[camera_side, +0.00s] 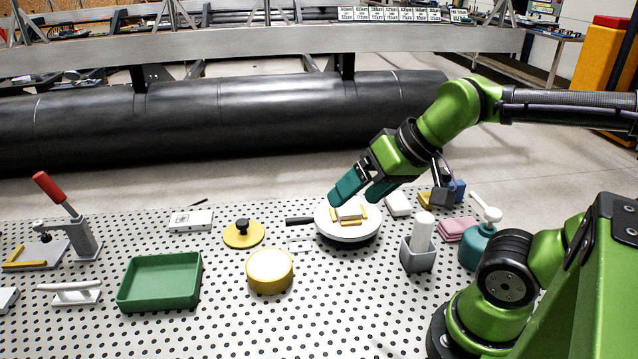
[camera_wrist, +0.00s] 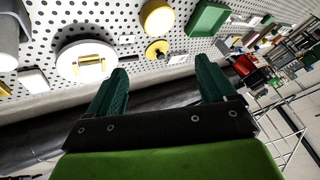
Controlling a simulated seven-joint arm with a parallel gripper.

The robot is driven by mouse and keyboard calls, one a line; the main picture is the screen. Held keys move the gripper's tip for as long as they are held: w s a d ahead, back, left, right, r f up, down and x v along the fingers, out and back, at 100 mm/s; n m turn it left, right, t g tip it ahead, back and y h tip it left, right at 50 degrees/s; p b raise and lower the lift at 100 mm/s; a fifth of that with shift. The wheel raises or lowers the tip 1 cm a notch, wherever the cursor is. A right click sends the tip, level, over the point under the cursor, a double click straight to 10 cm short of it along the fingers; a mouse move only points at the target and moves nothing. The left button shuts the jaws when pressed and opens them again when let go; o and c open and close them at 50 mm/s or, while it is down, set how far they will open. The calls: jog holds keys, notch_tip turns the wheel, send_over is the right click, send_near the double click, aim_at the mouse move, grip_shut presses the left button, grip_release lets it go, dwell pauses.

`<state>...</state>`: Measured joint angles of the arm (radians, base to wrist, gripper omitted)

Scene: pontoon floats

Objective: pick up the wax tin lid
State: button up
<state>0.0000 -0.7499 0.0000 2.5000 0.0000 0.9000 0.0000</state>
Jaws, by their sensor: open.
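The wax tin lid (camera_side: 243,235) is a flat yellow disc with a black knob, lying on the perforated table left of centre. It also shows in the wrist view (camera_wrist: 156,49), beyond the gap between my fingers. A round yellow tin (camera_side: 270,271) with a pale top stands in front of it, a little to the right. My gripper (camera_side: 361,191) is open and empty, with its two teal fingers apart. In the side view it hangs above and behind a round white plate, to the right of the lid. In the wrist view my gripper (camera_wrist: 161,68) shows its fingers either side of the lid's direction.
The round white plate (camera_side: 334,229) has a dark handle and carries a white block and yellow strips. A green tray (camera_side: 160,281), a red-handled clamp (camera_side: 75,232) and a white box (camera_side: 191,221) lie left. A grey holder (camera_side: 417,258) and teal bottle (camera_side: 478,248) stand right.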

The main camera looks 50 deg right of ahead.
jog(key=c, duration=0.4)
jog(key=shift+o, duration=0.2)
jog(key=m+g, duration=0.3)
jog(key=m, duration=2.4)
send_over(244, 222)
jog(key=s+d, duration=0.1)
jog(key=s, duration=0.1)
notch_tip(244, 222, down, 18)
jog(key=shift+s+d+r, duration=0.1)
jog(key=shift+s, duration=0.05)
jog(key=shift+x, duration=2.8)
